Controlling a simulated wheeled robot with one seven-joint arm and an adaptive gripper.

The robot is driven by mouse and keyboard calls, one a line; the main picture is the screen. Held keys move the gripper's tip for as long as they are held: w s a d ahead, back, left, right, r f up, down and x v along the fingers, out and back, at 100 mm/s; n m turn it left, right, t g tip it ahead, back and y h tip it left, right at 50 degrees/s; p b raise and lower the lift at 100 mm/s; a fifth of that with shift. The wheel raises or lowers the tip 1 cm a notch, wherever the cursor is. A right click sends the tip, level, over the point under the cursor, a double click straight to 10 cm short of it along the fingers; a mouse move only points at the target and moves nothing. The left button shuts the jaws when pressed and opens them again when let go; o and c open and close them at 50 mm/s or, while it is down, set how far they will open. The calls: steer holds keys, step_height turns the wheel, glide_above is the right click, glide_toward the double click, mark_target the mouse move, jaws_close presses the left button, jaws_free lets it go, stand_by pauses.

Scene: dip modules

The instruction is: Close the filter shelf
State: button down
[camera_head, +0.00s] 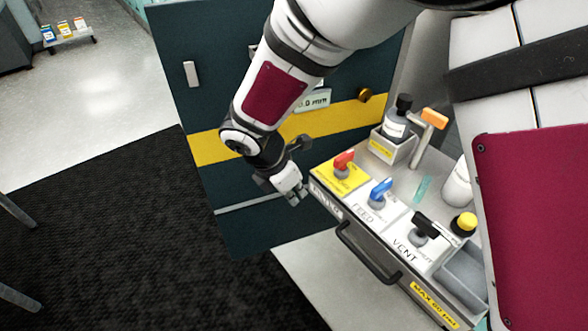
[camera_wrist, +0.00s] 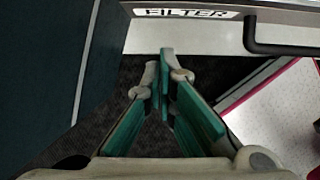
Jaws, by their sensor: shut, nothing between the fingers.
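The filter shelf's front (camera_head: 392,268) is a grey panel with a black bar handle (camera_head: 368,252). A "FILTER" label is at its left end, and a yellow "MAX" label is at its right end. In the wrist view the "FILTER" label (camera_wrist: 187,13) and part of the handle (camera_wrist: 283,46) show at the top. My gripper (camera_head: 297,195) is shut and empty, by the left end of the front, left of the handle. In the wrist view its fingertips (camera_wrist: 166,52) meet just below the label; I cannot tell whether they touch the panel. How far out the shelf stands is unclear.
Red (camera_head: 343,162), blue (camera_head: 380,192) and black (camera_head: 425,226) valve handles stand on the top above the front. A bottle (camera_head: 397,122) in a holder stands behind them. A dark teal panel (camera_head: 235,215) with a yellow stripe stands behind my gripper. Dark carpet (camera_head: 110,240) lies clear at left.

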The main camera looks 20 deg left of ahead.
steer(key=shift+w+d+r, duration=0.1)
steer(key=shift+w+d, duration=0.45)
steer(key=shift+w, duration=0.2)
steer(key=shift+w+d+r, duration=0.1)
steer(key=shift+w+d, duration=0.45)
steer(key=shift+w, duration=0.15)
steer(key=shift+w+d, duration=0.1)
